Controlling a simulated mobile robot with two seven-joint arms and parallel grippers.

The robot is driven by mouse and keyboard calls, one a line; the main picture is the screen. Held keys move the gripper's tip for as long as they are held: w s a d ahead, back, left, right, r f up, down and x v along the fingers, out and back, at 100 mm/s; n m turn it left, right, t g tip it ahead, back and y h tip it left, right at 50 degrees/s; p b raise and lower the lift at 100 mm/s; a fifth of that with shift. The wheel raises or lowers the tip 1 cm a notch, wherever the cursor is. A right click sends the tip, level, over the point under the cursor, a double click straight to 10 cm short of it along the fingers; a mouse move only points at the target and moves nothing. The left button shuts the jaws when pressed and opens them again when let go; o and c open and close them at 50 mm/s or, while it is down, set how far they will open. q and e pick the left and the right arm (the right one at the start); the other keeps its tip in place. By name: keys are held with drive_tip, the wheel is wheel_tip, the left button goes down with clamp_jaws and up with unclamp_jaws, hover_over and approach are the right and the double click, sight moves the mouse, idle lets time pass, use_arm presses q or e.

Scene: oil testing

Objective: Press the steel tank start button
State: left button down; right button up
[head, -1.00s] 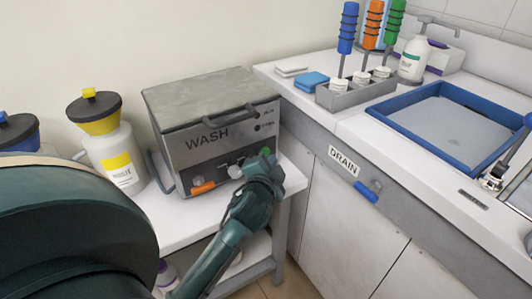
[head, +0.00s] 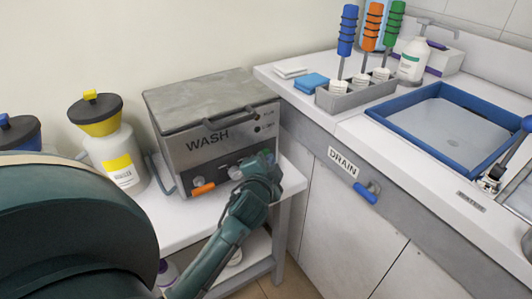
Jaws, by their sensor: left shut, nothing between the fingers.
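The steel tank (head: 205,145), a grey box marked WASH with a lid and handle, stands on a white table. Its front panel has knobs, small dark indicators and an orange lever (head: 203,189). My left gripper (head: 266,158) is shut and empty, at the lower right of the front panel. The gripper hides that part of the panel, and I cannot make out the start button behind it. Whether the fingertips touch the panel is not clear. My right gripper is not in view.
A white waste bottle (head: 117,157) with a yellow funnel stands left of the tank. On the right is a counter with a DRAIN label (head: 343,162), a blue-handled valve (head: 366,192), a blue tray (head: 437,103) and a rack of coloured tools (head: 340,98).

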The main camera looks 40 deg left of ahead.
use_arm(q)
drive_tip(key=shift+w+a, duration=0.2)
drive_tip(key=shift+a, duration=0.25)
idle(0.9)
drive_tip(key=shift+d, duration=0.1)
drive_tip(key=shift+s+d+p, duration=0.35)
drive_tip(key=shift+d, duration=0.4)
drive_tip(key=d, duration=0.1)
drive_tip(key=s+d, duration=0.1)
drive_tip(key=d, duration=0.1)
drive_tip(key=s+d, duration=0.1)
drive_tip(key=shift+d, duration=0.4)
drive_tip(key=shift+f, duration=0.15)
